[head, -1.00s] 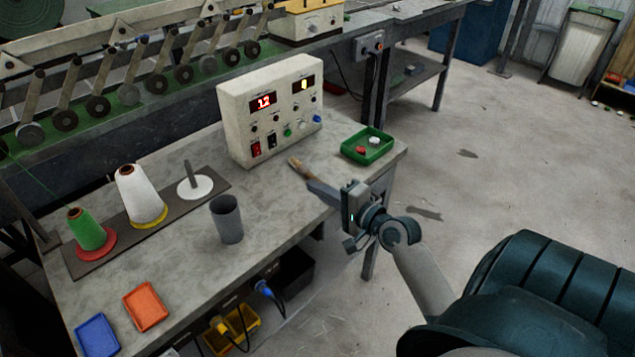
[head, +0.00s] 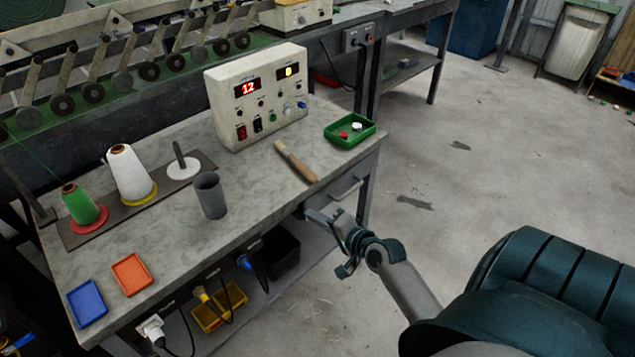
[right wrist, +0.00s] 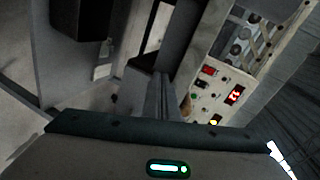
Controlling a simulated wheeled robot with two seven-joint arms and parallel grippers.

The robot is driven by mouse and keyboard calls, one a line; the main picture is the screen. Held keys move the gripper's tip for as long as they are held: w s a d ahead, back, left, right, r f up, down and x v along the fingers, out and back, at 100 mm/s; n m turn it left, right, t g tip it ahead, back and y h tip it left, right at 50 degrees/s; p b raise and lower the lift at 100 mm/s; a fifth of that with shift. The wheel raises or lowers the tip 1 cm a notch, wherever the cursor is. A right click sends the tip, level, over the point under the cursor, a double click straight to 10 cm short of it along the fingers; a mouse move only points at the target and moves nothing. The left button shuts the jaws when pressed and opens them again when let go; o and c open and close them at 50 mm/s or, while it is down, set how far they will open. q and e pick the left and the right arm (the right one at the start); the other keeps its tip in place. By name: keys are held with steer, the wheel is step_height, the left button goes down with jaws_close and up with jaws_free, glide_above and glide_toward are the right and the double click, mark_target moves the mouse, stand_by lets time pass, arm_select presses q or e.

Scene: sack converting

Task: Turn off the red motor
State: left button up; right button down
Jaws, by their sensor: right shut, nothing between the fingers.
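No motor body that I can pick out as red shows. A cream control box (head: 258,98) stands on the bench, with a red display reading 12 and a yellow display. A red rocker switch (head: 242,132) and a black rocker switch (head: 258,126) are on its lower front. The box also shows tilted in the right wrist view (right wrist: 215,95). Along the bench's front are a white plug (head: 152,329), a yellow plug (head: 202,294) and a blue plug (head: 245,262) with cords. My right gripper (head: 311,214) is shut and empty, in front of the bench's right end below its top. My left gripper is out of view.
The bench top (head: 180,235) carries a wooden-handled tool (head: 297,161), a green tray (head: 350,141), a grey cup (head: 210,196), thread cones, an orange tray (head: 132,274) and a blue tray (head: 87,303). A drawer handle (head: 347,189) juts out near my right gripper. The floor to the right is mostly clear.

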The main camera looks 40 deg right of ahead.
steer(key=shift+s+a+f, duration=0.1)
steer(key=shift+a+f, duration=0.1)
steer(key=shift+f, duration=0.7)
steer(key=shift+f, duration=0.1)
steer(key=s+a+f+n+g, duration=0.1)
steer(key=s+a+f+n, duration=0.15)
steer(key=f, duration=0.45)
steer(key=s+a+f+n+g, duration=0.2)
steer(key=a+f, duration=0.1)
steer(key=f, duration=0.5)
steer(key=s+a+f+n+g, duration=0.1)
steer(key=s+a+f+n, duration=0.15)
steer(key=f, duration=0.45)
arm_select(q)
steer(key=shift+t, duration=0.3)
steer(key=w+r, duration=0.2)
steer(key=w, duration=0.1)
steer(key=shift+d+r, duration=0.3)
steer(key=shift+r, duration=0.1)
arm_select(e)
steer(key=s+a+f+n+g+y, duration=0.1)
steer(key=s+a+f+n+g, duration=0.2)
steer(key=s+a+f+n, duration=0.7)
steer(key=s+a+f, duration=0.6)
steer(key=s+f, duration=0.1)
steer(key=s, duration=0.1)
steer(key=shift+s+a+f+n, duration=0.15)
steer(key=shift+a+f+n, duration=0.15)
steer(key=shift+n, duration=0.1)
